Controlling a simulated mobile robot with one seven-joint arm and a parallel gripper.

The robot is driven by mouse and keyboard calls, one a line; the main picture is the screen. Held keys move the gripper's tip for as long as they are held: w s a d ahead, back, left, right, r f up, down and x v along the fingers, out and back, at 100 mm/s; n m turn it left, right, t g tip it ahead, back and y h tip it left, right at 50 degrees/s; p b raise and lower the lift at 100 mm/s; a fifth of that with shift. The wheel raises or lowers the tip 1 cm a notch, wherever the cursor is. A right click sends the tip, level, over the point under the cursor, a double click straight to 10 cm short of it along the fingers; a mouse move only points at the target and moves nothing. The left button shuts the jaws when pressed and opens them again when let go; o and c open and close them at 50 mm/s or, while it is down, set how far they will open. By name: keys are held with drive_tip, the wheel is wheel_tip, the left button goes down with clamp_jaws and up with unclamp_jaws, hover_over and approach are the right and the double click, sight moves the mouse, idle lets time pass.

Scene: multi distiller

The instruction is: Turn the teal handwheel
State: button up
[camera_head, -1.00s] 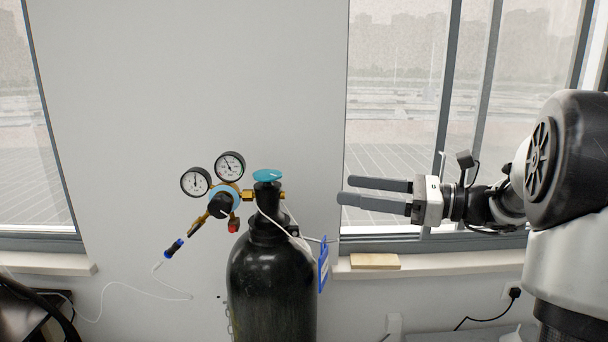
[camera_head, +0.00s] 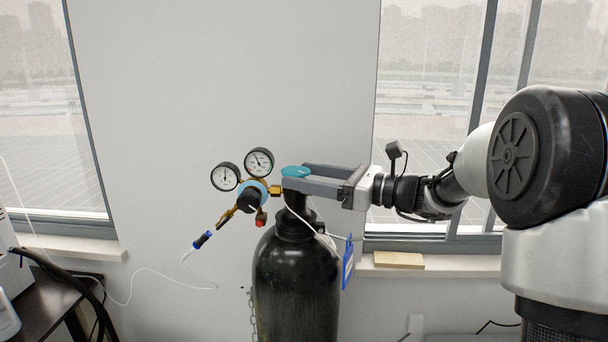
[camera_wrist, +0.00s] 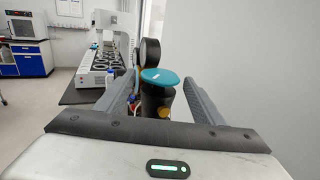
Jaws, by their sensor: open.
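The teal handwheel (camera_head: 296,171) sits on top of the black gas cylinder (camera_head: 297,275). In the wrist view the handwheel (camera_wrist: 160,77) shows between the two fingers, toward their far ends. My gripper (camera_head: 296,176) reaches in from the right with its fingers level, one on the near side of the handwheel and one on the far side. It is open, and in the wrist view gaps show between the handwheel and both fingers. The near finger hides part of the valve neck below the handwheel.
A regulator with two gauges (camera_head: 243,171) and a blue-ringed black knob is attached left of the valve. A blue tag (camera_head: 347,264) hangs at the cylinder's right. The wall is close behind. A dark table (camera_head: 50,300) stands at the lower left.

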drive_tip(key=shift+w+a, duration=0.15)
drive_tip(key=shift+a, duration=0.2)
drive_tip(key=c, duration=0.9)
drive_tip(key=shift+o, duration=0.2)
